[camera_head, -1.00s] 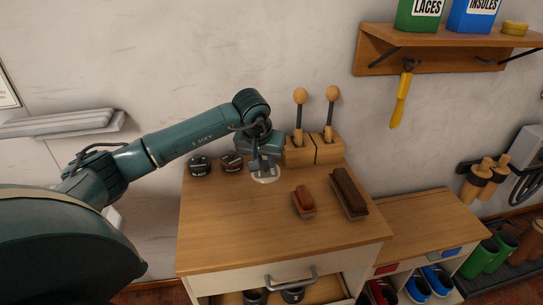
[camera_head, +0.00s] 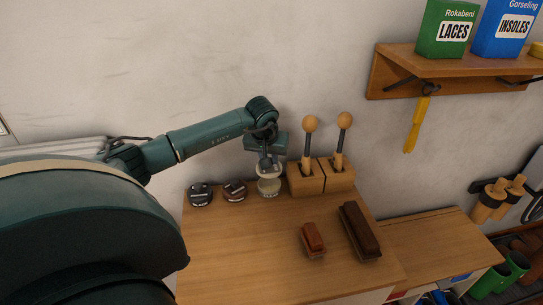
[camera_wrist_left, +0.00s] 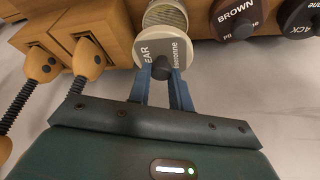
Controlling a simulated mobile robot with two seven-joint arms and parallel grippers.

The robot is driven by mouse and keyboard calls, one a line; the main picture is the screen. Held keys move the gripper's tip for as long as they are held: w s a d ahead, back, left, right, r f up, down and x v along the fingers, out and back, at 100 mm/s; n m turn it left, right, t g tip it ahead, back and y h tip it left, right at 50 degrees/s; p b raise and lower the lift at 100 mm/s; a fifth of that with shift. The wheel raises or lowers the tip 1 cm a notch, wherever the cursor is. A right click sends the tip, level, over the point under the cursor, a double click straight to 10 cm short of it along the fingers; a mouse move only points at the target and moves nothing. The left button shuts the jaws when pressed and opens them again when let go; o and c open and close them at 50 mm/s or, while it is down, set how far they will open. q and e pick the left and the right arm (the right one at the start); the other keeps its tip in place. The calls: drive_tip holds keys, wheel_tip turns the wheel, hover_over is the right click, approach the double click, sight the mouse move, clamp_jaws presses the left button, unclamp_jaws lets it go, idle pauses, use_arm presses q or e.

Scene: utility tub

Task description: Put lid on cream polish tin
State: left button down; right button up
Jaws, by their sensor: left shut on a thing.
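My left gripper (camera_head: 268,159) is shut on the knob of a pale lid (camera_head: 268,169). In the left wrist view the gripper (camera_wrist_left: 162,72) grips the dark knob, and the lid (camera_wrist_left: 178,50) shows lettering ending in "EAR". The cream polish tin (camera_head: 268,187) stands upright at the back of the cabinet top, just below the lid in the head view. The tin (camera_wrist_left: 165,14) shows partly behind the lid in the left wrist view. The lid looks raised over the tin; any gap is hard to judge. My right gripper is out of view.
A dark tin (camera_head: 200,194) and a brown tin (camera_head: 235,191) stand to the left. Wooden blocks holding round-handled tools (camera_head: 307,180) stand close on the right. Two brushes (camera_head: 312,240) (camera_head: 358,232) lie in front right. The front left of the cabinet top (camera_head: 235,250) is clear.

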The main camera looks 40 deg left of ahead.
use_arm(q)
drive_tip(key=shift+f+b, duration=0.4)
drive_tip(key=shift+f, duration=0.4)
wheel_tip(320, 180, down, 2)
drive_tip(key=shift+f+b, duration=0.25)
drive_tip(key=shift+b, duration=0.55)
drive_tip(key=shift+f+b, duration=0.75)
drive_tip(key=shift+f, duration=0.1)
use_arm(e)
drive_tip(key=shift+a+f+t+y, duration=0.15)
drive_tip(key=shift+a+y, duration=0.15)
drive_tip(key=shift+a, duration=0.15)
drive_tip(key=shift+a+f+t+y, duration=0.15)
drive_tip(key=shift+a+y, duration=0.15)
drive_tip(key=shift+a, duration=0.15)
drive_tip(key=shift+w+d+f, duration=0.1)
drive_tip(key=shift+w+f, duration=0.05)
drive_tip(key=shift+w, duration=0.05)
use_arm(q)
drive_tip(key=shift+f+b, duration=0.25)
drive_tip(key=shift+b, duration=0.2)
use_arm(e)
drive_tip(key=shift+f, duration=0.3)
